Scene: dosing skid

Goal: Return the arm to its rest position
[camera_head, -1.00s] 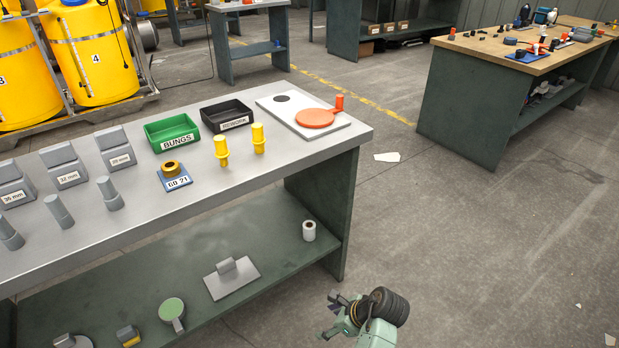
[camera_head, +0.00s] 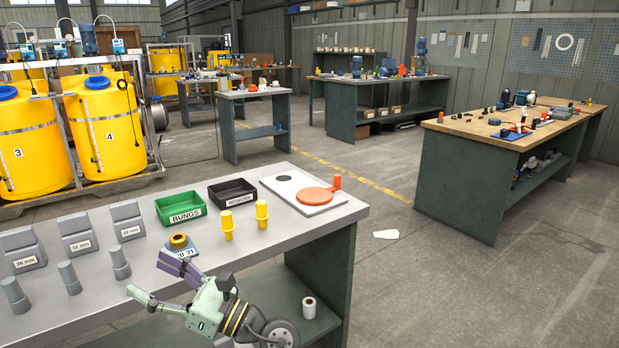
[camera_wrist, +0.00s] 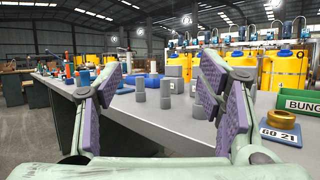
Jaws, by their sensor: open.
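My gripper (camera_head: 160,280) is open and empty in the head view. It is raised in front of the near edge of the grey bench (camera_head: 289,232), with its fingers pointing left. In the wrist view my gripper's two purple-padded fingers (camera_wrist: 162,95) stand wide apart with nothing between them. Behind them are grey cylindrical fittings (camera_wrist: 166,92) on the bench top. The fingers partly cover the blue GO 21 plate with its brass ring (camera_head: 179,242) in the head view.
On the bench are a green BUNGS bin (camera_head: 180,207), a black REWORK bin (camera_head: 232,193), two yellow fittings (camera_head: 262,214) and a white board with an orange disc (camera_head: 315,196). A white roll (camera_head: 309,307) sits on the lower shelf. Open floor (camera_head: 450,290) lies to the right.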

